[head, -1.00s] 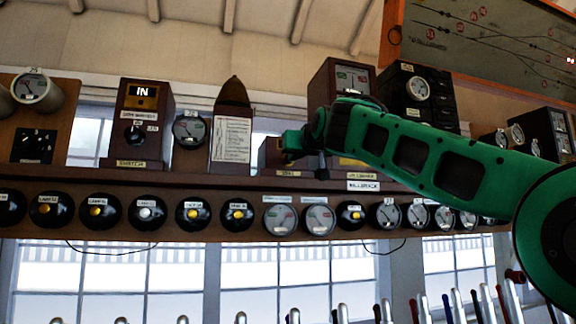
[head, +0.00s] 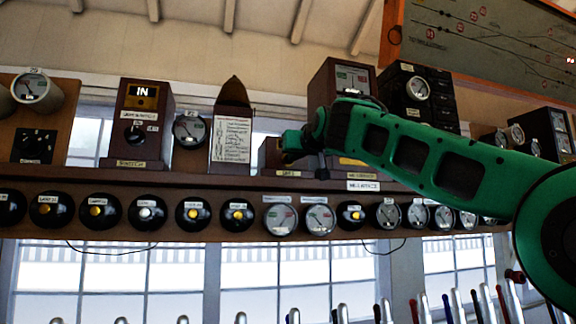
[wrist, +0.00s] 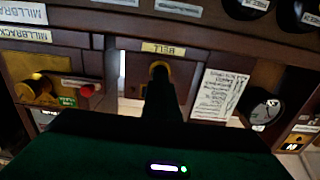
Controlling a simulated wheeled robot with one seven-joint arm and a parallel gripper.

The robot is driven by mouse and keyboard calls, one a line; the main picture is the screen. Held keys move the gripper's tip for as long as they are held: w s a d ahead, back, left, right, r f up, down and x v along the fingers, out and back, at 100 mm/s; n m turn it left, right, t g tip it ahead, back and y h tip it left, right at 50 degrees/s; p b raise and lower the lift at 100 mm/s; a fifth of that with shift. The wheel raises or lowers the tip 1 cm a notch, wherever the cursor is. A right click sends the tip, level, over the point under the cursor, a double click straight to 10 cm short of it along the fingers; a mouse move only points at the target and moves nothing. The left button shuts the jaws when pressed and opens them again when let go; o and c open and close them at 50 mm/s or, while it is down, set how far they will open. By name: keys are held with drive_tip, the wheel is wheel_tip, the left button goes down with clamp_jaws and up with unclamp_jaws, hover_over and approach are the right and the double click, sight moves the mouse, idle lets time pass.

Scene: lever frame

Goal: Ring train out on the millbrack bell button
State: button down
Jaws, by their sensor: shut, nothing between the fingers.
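The bell box (head: 270,157) is a small brown wooden case on the shelf in the head view, partly hidden by my gripper (head: 292,143). In the wrist view, a label reading BELL (wrist: 163,48) sits beside a round brass button (wrist: 158,67). My gripper (wrist: 160,85) is shut and empty, and its dark fingertips overlap the button's edge. I cannot tell whether they touch it. A MILLBRACK label (head: 363,186) is on the shelf edge just right of the bell box.
The taller instrument (head: 340,85) stands right of the bell box, partly behind my arm. In the wrist view, a brass knob (wrist: 35,88) and a red button (wrist: 87,90) are to the left. A card-faced box (head: 231,135) is left of the bell box. Several levers line the bottom.

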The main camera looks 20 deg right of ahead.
drive_tip(key=shift+w, duration=0.15)
idle(0.4)
idle(1.1)
drive_tip(key=shift+s, duration=2.65)
drive_tip(key=shift+s, duration=0.1)
drive_tip(key=s, duration=1)
drive_tip(key=shift+s, duration=0.25)
